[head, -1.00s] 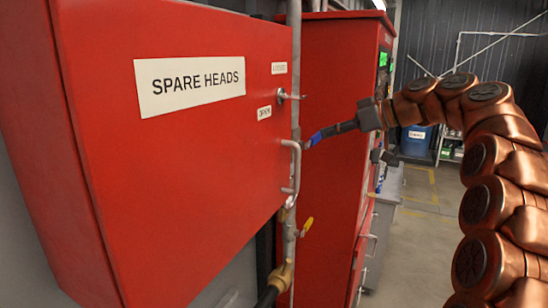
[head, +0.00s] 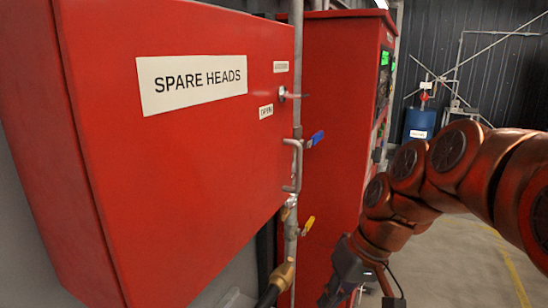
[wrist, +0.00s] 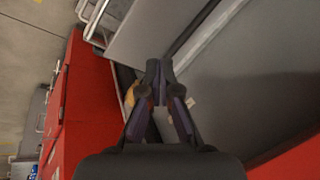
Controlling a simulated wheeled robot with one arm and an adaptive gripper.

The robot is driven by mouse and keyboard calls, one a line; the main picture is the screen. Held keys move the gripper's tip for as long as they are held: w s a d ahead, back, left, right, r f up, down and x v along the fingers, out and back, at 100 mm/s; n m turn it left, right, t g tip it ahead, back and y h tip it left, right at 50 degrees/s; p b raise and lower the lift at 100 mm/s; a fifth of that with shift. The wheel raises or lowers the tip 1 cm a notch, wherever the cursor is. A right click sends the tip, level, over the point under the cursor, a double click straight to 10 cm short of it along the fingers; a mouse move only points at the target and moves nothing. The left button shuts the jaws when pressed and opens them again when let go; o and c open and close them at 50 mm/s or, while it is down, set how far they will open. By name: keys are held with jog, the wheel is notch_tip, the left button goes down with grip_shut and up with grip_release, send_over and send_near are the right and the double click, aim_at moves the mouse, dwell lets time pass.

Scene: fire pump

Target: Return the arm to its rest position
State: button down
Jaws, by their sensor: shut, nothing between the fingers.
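My copper-coloured arm (head: 456,160) reaches in from the right edge of the head view and bends downward. My gripper (head: 328,298) is low in that view, partly cut off by the bottom edge, pointing down. In the wrist view my gripper (wrist: 159,70) shows its two dark fingers meeting at the tips, with nothing between them. It is apart from the red cabinets in the head view.
A red SPARE HEADS cabinet (head: 190,170) fills the left, with a handle (head: 294,166) at its edge. Behind it are a blue valve lever (head: 317,138), a yellow lever (head: 308,225) and a taller red cabinet (head: 340,110). A blue drum (head: 419,122) stands at the back; floor shows at right.

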jog(key=s+d+f+m+h, duration=0.1)
jog(key=s+d+f, duration=0.1)
jog(key=s, duration=0.4)
jog(key=s+d+f+m+g+h, duration=0.1)
jog(key=s+d+f+h, duration=0.1)
jog(key=s+f, duration=0.3)
jog(key=s+d+f+m+g+h, duration=0.1)
jog(key=s+d+f, duration=0.3)
jog(key=s, duration=0.3)
jog(key=shift+s+d+h, duration=0.25)
jog(key=shift+s+h, duration=0.05)
jog(key=shift+s, duration=0.05)
